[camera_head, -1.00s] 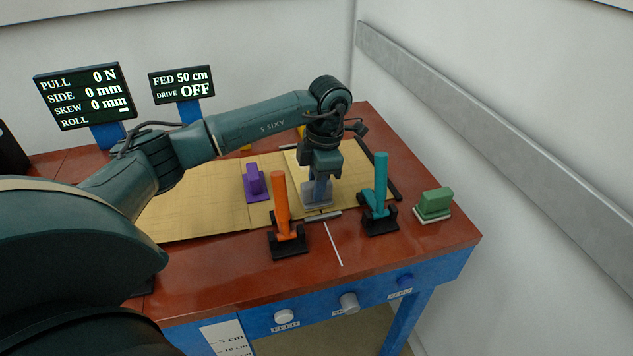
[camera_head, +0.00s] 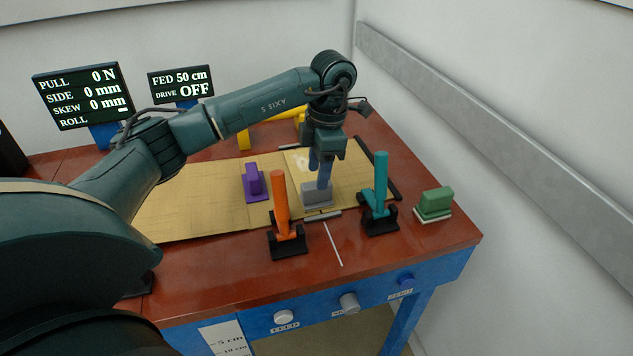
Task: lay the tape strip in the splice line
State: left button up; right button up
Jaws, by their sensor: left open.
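Tan paper sheets (camera_head: 200,205) lie across the red-brown table. A grey block (camera_head: 317,196) stands on the paper near its front edge, with a small grey bar (camera_head: 323,215) in front of it. My left gripper (camera_head: 321,186) is open and points down just above and behind the grey block; the fingers overlap it in the view, so I cannot tell whether they touch. A thin white line (camera_head: 333,244) runs from the grey bar toward the table's front edge. I cannot clearly tell a tape strip or the splice line from the paper. My right gripper is not in view.
An orange lever (camera_head: 281,205) and a teal lever (camera_head: 380,182) stand upright on black bases at the front. A purple block (camera_head: 253,181) sits on the paper. A green block (camera_head: 435,203) is at the right. A yellow part (camera_head: 292,112) is behind my arm.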

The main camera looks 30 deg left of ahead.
pick_arm(q)
notch_tip(320, 180, up, 8)
jog(key=shift+w+d, duration=0.35)
dwell(0.4)
